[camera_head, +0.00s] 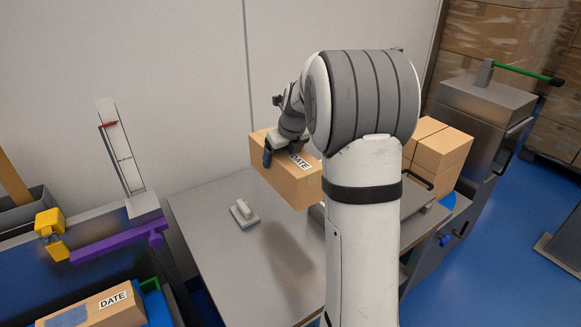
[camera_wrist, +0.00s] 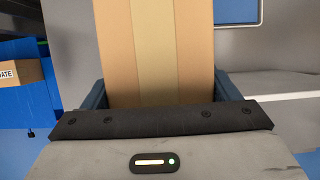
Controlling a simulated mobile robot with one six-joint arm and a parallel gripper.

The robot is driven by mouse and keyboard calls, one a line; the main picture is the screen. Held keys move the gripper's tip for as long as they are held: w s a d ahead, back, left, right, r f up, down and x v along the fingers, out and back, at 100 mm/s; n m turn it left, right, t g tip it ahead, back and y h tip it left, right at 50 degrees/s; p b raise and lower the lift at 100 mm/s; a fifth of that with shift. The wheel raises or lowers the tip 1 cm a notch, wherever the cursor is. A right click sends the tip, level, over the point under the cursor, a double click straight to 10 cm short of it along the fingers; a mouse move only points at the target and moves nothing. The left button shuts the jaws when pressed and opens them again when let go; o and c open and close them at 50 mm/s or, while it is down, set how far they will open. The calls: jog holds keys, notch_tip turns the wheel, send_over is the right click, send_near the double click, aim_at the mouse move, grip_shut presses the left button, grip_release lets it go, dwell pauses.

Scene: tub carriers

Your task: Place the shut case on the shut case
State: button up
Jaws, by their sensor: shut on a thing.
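My gripper (camera_head: 290,152) is shut on a brown cardboard case (camera_head: 288,185) with a white DATE label. The case is held above the grey metal table (camera_head: 205,205), and its shadow falls on the tabletop. In the wrist view the held case (camera_wrist: 155,50) shows a lighter tape strip between the two fingers. Several shut brown cases (camera_head: 440,145) stand stacked at the right, partly hidden behind my arm. Another shut case (camera_head: 95,307) with a DATE label lies at the lower left; it seems to show at the left of the wrist view (camera_wrist: 20,72).
A white-grey handled tool (camera_head: 243,213) lies on the table. A purple bar (camera_head: 118,243) and a yellow part (camera_head: 50,232) are at the left machine. A grey cabinet (camera_head: 485,105) with a green-handled lever (camera_head: 522,72) stands right. Blue floor (camera_head: 500,245) is open at right.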

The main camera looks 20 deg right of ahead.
notch_tip(320, 180, down, 15)
jog(key=shift+r+b, duration=0.2)
jog(key=shift+b, duration=0.8)
jog(key=shift+f, duration=0.1)
jog(key=o, duration=1.7)
jog(key=shift+f, duration=0.1)
jog(key=shift+o, duration=0.2)
